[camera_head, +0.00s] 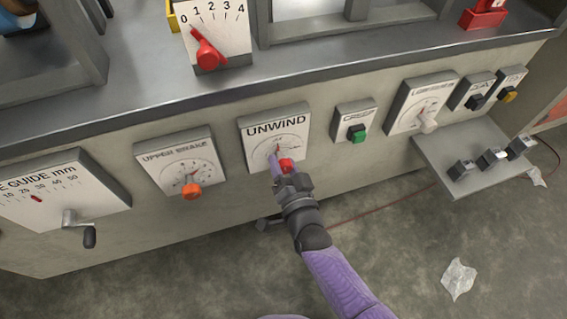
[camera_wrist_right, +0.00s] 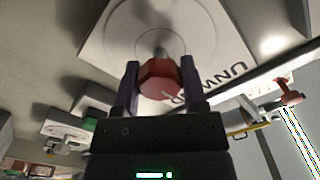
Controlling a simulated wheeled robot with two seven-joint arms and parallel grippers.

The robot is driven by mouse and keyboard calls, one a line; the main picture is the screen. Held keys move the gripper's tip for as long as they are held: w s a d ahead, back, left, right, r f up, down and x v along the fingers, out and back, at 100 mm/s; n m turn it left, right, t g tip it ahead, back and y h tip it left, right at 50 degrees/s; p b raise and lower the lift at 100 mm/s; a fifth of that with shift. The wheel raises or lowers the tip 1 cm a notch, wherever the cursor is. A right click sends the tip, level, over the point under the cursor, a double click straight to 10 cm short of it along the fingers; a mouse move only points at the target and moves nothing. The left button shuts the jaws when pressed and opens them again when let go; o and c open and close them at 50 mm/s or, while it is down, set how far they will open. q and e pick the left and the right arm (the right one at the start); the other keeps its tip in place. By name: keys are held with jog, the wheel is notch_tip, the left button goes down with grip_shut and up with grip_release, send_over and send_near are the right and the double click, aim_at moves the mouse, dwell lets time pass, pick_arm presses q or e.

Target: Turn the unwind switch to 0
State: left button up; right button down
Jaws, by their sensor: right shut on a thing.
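The unwind switch has a white plate (camera_head: 274,132) marked UNWIND on the machine front, with a round dial and a red knob (camera_head: 287,165). My right gripper (camera_head: 279,166) reaches the knob from below. In the right wrist view the red knob (camera_wrist_right: 162,80) sits between the two fingers of my right gripper (camera_wrist_right: 163,85), which are shut on its sides. The plate (camera_wrist_right: 205,22) shows behind it. The pointer's exact reading is too small and partly hidden to tell. My left gripper is not in view.
The upper brake dial with an orange knob (camera_head: 191,189) is to the left, and a green switch (camera_head: 357,133) to the right. A guide crank (camera_head: 88,236) sticks out at far left. A small shelf (camera_head: 480,165) juts out at right. A red lever (camera_head: 208,52) stands above.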

dwell(0.5)
jog(key=shift+c, duration=0.7)
grip_release()
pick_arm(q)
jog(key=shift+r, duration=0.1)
pick_arm(e)
jog(key=shift+s, duration=0.1)
pick_arm(q)
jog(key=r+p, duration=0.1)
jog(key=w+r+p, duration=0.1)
jog(key=p, duration=0.1)
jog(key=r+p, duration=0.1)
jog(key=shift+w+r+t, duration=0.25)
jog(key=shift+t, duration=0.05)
pick_arm(e)
jog(key=v, duration=0.9)
jog(key=shift+s+d, duration=0.15)
jog(key=shift+s, duration=0.2)
